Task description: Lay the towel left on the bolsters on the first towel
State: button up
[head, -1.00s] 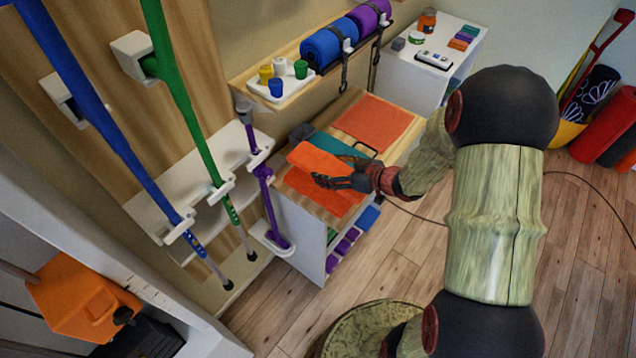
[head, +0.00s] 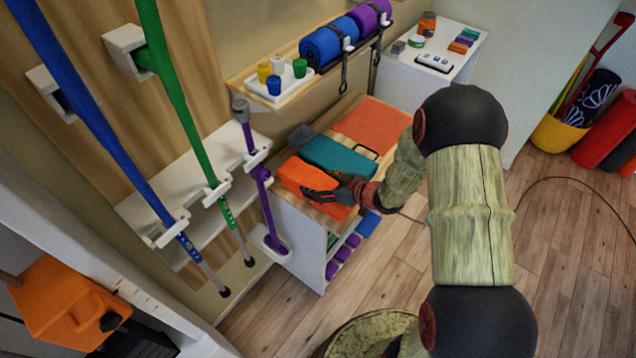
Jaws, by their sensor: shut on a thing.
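An orange towel (head: 308,174) is at the near end of the wooden-topped cabinet. My gripper (head: 322,194) is shut on its right edge, with the arm reaching in from the right. More orange cloth (head: 338,211) shows below the fingers; I cannot tell if it is the same towel or another. A teal padded piece (head: 340,154) lies just behind it, perhaps a bolster. A flat orange towel (head: 372,121) lies spread at the far end of the cabinet top. What lies under the held towel is hidden.
A shelf (head: 262,110) with blue and purple rolls (head: 328,45) and a tray of small cups (head: 280,86) hangs above the cabinet (head: 300,232). A purple crutch (head: 264,195) stands close at its left. A white side table (head: 400,84) is behind. Open floor lies right.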

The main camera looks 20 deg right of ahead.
jog(key=shift+f, duration=0.1)
jog(key=o, duration=1.2)
jog(key=shift+o, duration=0.3)
